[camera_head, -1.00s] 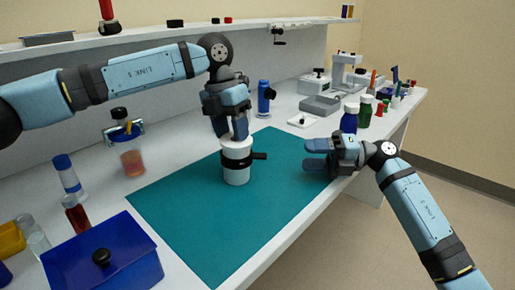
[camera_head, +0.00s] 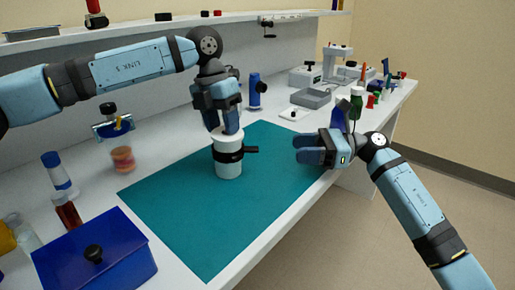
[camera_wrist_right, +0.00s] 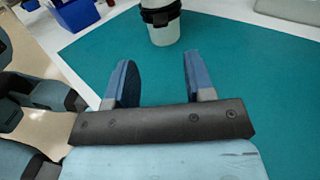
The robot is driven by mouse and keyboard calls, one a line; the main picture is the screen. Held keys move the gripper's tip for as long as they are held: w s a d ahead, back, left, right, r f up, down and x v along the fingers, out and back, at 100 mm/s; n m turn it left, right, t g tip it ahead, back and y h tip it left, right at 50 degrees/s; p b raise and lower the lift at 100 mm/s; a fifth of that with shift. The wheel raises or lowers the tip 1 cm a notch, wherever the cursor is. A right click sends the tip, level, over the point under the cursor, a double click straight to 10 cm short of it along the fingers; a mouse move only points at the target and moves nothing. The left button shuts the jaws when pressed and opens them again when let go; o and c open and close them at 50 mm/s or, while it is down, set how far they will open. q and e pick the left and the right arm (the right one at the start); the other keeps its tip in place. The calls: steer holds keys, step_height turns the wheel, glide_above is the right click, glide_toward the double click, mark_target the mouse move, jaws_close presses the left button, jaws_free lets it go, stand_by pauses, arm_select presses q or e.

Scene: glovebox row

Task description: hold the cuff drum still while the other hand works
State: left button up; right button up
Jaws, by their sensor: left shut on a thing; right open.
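The cuff drum (camera_head: 228,168) is a white cylinder with a black band and a black side handle, standing upright on the teal mat (camera_head: 190,215). My left gripper (camera_head: 226,130) points down from above and is shut on the drum's top; its fingertips partly hide the rim. My right gripper (camera_head: 300,150) is open and empty over the right edge of the mat, apart from the drum. In the right wrist view the drum (camera_wrist_right: 163,33) shows at the top, beyond the two open blue fingers (camera_wrist_right: 155,75), with its top cut off.
A blue lidded box (camera_head: 95,260) stands at the front left, near several jars and vials (camera_head: 58,175). A blue bottle (camera_head: 254,92), a grey tray (camera_head: 312,97) and small equipment stand behind. The mat around the drum is clear.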

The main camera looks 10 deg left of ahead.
mark_target(257, 148)
steer(key=a, duration=0.3)
steer(key=s+a, duration=0.1)
steer(key=a, duration=0.6)
steer(key=shift+s+a, duration=0.15)
steer(key=shift+a, duration=0.15)
jaws_close()
